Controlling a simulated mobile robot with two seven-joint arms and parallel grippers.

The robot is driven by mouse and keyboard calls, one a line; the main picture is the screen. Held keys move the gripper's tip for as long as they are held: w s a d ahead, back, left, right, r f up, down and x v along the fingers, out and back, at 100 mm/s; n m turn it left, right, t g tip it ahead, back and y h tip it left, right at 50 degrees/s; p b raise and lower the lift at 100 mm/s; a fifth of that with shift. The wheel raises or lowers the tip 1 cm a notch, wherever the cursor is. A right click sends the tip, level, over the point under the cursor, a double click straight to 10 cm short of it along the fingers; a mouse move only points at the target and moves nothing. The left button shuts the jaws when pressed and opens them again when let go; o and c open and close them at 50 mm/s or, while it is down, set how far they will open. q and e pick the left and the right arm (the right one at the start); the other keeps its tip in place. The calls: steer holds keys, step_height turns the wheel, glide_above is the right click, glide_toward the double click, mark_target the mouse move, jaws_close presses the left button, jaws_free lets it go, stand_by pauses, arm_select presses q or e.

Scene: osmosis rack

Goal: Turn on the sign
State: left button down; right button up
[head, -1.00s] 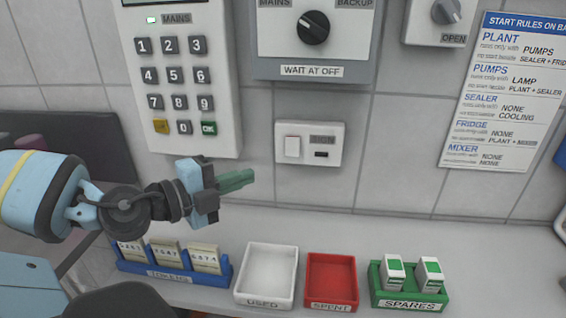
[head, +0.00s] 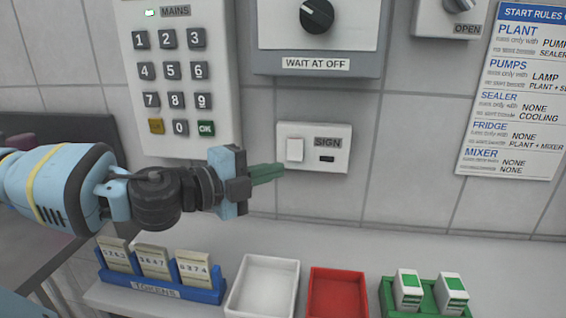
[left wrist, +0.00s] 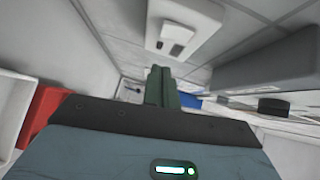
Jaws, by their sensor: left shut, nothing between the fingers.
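The sign switch (head: 314,147) is a small white plate on the tiled wall, labelled SIGN. It has a white rocker (head: 295,149) on its left and a small dark indicator (head: 326,159) under the label. My left gripper (head: 281,172) is shut and empty, its green fingertips just below and left of the rocker in the head view. I cannot tell whether they touch the plate. In the left wrist view the switch plate (left wrist: 188,22) shows beyond the fingertips (left wrist: 160,72). My right gripper is not in view.
A keypad (head: 180,90) hangs left of the switch, and a dial box (head: 318,64) above it. On the shelf below stand a blue token rack (head: 160,291), a white tray (head: 262,290), a red tray (head: 338,293) and a green spares holder (head: 428,306).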

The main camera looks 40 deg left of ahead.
mark_target(297, 159)
arm_select(q)
steer(key=w+p, duration=0.1)
steer(key=w, duration=0.1)
steer(key=w+a+p, duration=0.1)
steer(key=w, duration=0.2)
steer(key=shift+a+f, duration=0.15)
steer(key=shift+f, duration=0.05)
steer(key=shift+w+a+f, duration=0.1)
steer(key=shift+w, duration=0.1)
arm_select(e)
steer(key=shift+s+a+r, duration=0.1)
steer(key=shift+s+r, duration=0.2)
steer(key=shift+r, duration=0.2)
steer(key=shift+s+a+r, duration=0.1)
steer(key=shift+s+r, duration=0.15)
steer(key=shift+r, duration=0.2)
arm_select(q)
steer(key=shift+w+a+f+b, duration=0.15)
steer(key=shift+w+f+b, duration=0.1)
steer(key=shift+f+b, duration=0.25)
steer(key=shift+r+t, duration=0.3)
steer(key=shift+r, duration=0.1)
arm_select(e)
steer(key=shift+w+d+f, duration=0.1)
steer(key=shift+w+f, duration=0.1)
